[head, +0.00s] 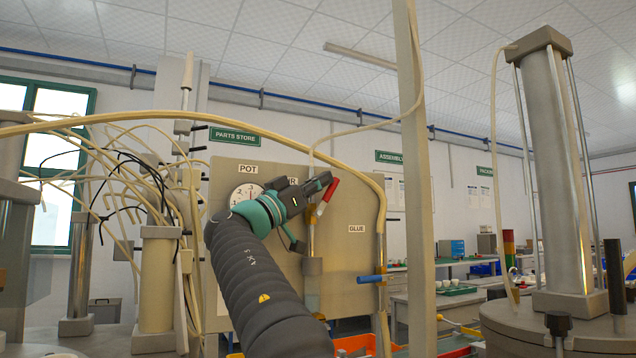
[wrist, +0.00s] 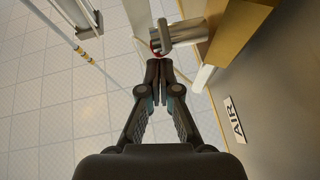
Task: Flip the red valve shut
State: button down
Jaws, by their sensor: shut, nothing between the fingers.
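The red valve handle (head: 329,192) shows in the head view as a tilted lever, its upper end to the right, beside the pipe on the tan panel (head: 345,258). My gripper (head: 325,181) is just left of it, close to its upper end; I cannot tell whether they touch. In the wrist view my gripper (wrist: 159,66) is shut and empty, its fingertips just short of a metal fitting (wrist: 187,30). A little red (wrist: 153,46) shows at this fitting; the rest of the handle is hidden there.
A second valve with a blue handle (head: 372,278) sits lower right on the panel. A hose (head: 300,136) arches above my arm, and a pale post (head: 411,150) stands to the right. Cables and thin hoses crowd the left. An AIR label (wrist: 235,119) is on the panel.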

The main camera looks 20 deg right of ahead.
jog(key=shift+w+d+y+p, duration=0.1)
jog(key=shift+d+y+p, duration=0.25)
jog(key=shift+d+y, duration=0.35)
jog(key=shift+w+d+f+b, duration=0.15)
jog(key=shift+d+f, duration=0.15)
jog(key=shift+d, duration=0.25)
jog(key=shift+d+f+b, duration=0.15)
jog(key=shift+d+f, duration=0.1)
jog(key=shift+d, duration=0.35)
jog(key=shift+w+d+f+m+g+y, duration=0.1)
jog(key=shift+d+f+m+g+y, duration=0.25)
jog(key=shift+g+y, duration=0.4)
jog(key=shift+d+f, duration=0.2)
jog(key=shift+f, duration=0.1)
dwell(2.1)
send_near(336, 185)
jog(key=f, duration=0.2)
jog(key=shift+a+f, duration=0.25)
jog(key=shift+s, duration=0.2)
dwell(0.5)
